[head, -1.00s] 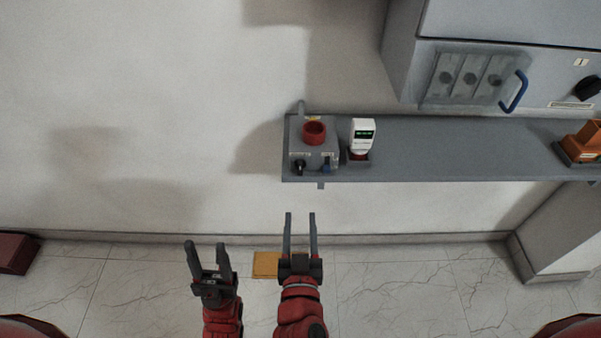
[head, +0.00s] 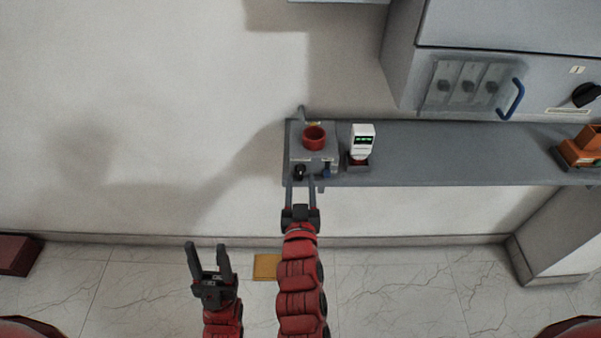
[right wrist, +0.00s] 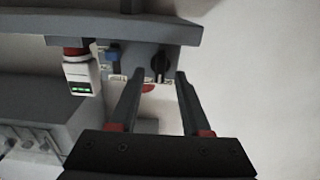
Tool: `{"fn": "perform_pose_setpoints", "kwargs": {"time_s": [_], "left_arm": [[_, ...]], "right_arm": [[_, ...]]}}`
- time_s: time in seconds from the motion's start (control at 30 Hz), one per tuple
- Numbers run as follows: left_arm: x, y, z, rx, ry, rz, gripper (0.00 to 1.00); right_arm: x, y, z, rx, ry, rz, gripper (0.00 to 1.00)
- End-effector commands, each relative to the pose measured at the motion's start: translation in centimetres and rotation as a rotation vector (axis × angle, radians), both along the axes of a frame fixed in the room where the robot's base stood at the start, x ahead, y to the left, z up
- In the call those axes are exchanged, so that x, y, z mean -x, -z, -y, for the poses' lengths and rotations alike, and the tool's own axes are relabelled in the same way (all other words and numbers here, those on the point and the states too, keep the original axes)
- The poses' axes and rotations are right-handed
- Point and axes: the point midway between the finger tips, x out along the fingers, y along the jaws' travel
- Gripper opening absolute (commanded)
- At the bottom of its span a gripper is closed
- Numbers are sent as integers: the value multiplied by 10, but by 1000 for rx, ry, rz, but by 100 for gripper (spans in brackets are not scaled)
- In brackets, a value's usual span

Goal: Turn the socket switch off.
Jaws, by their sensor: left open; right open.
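The grey socket box (head: 298,146) with a round red socket (head: 315,138) sits at the left end of the wall shelf. On its front are a black rotary switch (head: 299,172) and a blue part (head: 326,170). The right wrist view shows the black switch (right wrist: 160,66) ahead, between the fingertip lines, and the blue part (right wrist: 113,53) to its left. My right gripper (head: 300,181) is open and empty, its fingers pointing at the switch; contact cannot be told. My left gripper (head: 207,247) is open and empty, low and left, away from the box.
The grey shelf (head: 450,150) runs right from the box. A white device with a green display (head: 362,139) stands beside the box. A grey cabinet with a blue handle (head: 512,99) hangs above. An orange object (head: 581,149) is at far right. The wall at left is clear.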

Motion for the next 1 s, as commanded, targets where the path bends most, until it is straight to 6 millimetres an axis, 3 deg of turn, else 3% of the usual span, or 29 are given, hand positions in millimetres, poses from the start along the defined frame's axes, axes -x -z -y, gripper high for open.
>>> {"fn": "perform_pose_setpoints", "kwargs": {"time_s": [0.2, 0.5, 0.77, 1.0], "left_arm": [[0, -5, 0, 0, 0, 0, 50], [0, -4, 0, 0, 0, 0, 50], [0, -4, 0, 0, 0, 0, 50], [0, -4, 0, 0, 0, 0, 50]], "right_arm": [[-20, 0, 0, 2, 1, 0, 48], [-22, 1, 0, 0, 0, 0, 48], [-22, 0, 0, 0, 0, 0, 1], [-22, 0, 0, 4, -1, 0, 0]]}}
